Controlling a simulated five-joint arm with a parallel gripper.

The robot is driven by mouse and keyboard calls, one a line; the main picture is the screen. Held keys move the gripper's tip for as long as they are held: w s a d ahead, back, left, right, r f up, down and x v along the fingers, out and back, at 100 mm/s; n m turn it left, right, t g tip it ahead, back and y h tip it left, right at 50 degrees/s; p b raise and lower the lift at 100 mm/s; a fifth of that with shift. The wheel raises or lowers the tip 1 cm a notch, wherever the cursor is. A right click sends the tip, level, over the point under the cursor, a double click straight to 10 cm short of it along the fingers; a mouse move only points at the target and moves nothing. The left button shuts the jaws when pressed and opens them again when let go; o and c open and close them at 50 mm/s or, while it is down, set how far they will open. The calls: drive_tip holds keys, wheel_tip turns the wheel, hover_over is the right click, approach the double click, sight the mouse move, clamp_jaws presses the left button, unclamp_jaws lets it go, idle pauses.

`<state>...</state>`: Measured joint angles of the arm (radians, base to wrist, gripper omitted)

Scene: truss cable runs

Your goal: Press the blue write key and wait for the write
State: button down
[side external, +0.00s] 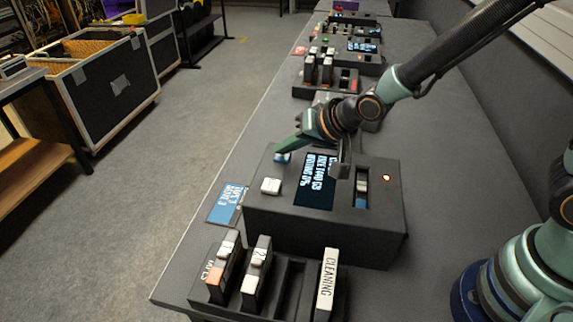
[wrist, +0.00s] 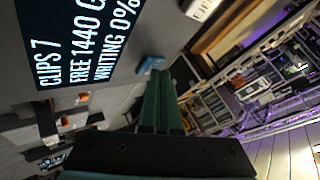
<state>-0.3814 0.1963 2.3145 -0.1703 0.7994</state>
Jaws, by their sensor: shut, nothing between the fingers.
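The blue key (side external: 282,157) is on top of the dark deck box (side external: 325,232), near its far left corner. My gripper (side external: 281,149) is shut and empty, with its fingertips right at the blue key. I cannot tell whether the key is pushed down. In the wrist view the blue key (wrist: 150,64) shows just beyond the tips of the green fingers (wrist: 158,82). The box's screen (side external: 315,181) also shows in the wrist view (wrist: 75,40) and reads "CLIPS 7", "FREE 1440 G", "WRITING 0%".
A white key (side external: 270,186) is nearer on the box. A slot (side external: 361,187) at the right holds a cartridge, beside a small lit lamp (side external: 387,178). A rack with cartridges (side external: 258,265) and a "CLEANING" cartridge (side external: 327,285) stands in front. Another rack (side external: 325,77) stands behind.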

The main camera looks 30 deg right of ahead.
sight(291, 160)
drive_tip(key=shift+r, duration=0.95)
drive_tip(key=shift+r, duration=2.5)
drive_tip(key=s+d+r+n+g+h, duration=0.1)
drive_tip(key=s+d+r+n, duration=0.1)
drive_tip(key=s+d, duration=0.5)
drive_tip(key=s+d+r+n+g+h, duration=0.2)
drive_tip(key=s+d, duration=0.5)
drive_tip(key=d, duration=0.3)
drive_tip(key=shift+s+d+r+n, duration=0.15)
drive_tip(key=shift+s+r+n, duration=0.2)
drive_tip(key=shift+n, duration=0.05)
